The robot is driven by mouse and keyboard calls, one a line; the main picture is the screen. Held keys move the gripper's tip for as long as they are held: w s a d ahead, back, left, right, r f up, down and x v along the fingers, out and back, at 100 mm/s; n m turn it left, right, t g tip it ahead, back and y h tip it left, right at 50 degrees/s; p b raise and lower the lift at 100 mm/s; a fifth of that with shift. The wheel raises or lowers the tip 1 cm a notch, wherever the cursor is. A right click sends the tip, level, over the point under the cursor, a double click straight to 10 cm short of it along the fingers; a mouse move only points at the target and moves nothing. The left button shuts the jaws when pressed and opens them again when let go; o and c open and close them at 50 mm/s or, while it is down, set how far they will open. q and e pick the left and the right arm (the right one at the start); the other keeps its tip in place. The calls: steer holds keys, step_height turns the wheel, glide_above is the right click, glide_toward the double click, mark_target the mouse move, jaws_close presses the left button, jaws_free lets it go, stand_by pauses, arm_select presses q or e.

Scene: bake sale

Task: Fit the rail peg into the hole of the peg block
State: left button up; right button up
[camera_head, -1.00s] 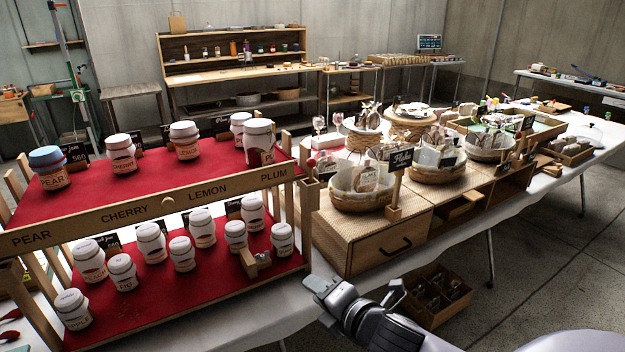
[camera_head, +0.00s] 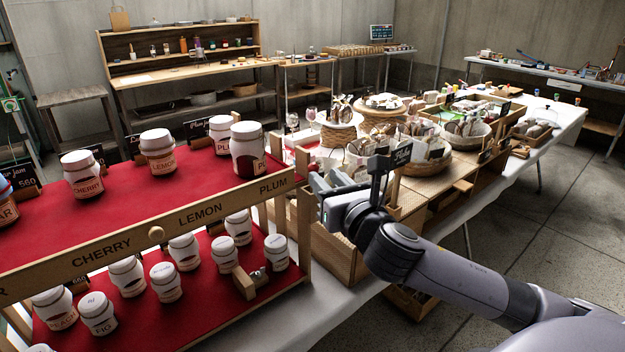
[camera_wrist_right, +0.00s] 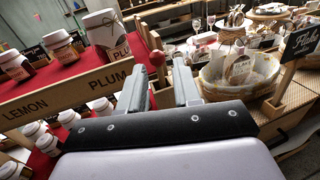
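My right gripper (camera_head: 322,190) is raised just right of the rail's PLUM end, apart from both. In the right wrist view its fingers (camera_wrist_right: 163,80) stand apart with nothing held. A small red ball shows beyond them. My left gripper is out of view.
Jars stand on both red shelf levels, close around the block. The shelf's right end post (camera_head: 304,228) is close to my right gripper. Baskets (camera_head: 427,160) and a dark sign (camera_head: 401,155) are behind and right of it. Open floor lies at the right.

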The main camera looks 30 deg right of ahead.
mark_target(316, 169)
steer(key=shift+w+d+r+p, duration=0.1)
steer(key=shift+w+d+p, duration=0.15)
steer(key=shift+w, duration=1.2)
steer(key=shift+w+d+p, duration=0.15)
steer(key=shift+w+p, duration=0.05)
steer(key=shift+w, duration=1.25)
jaws_close()
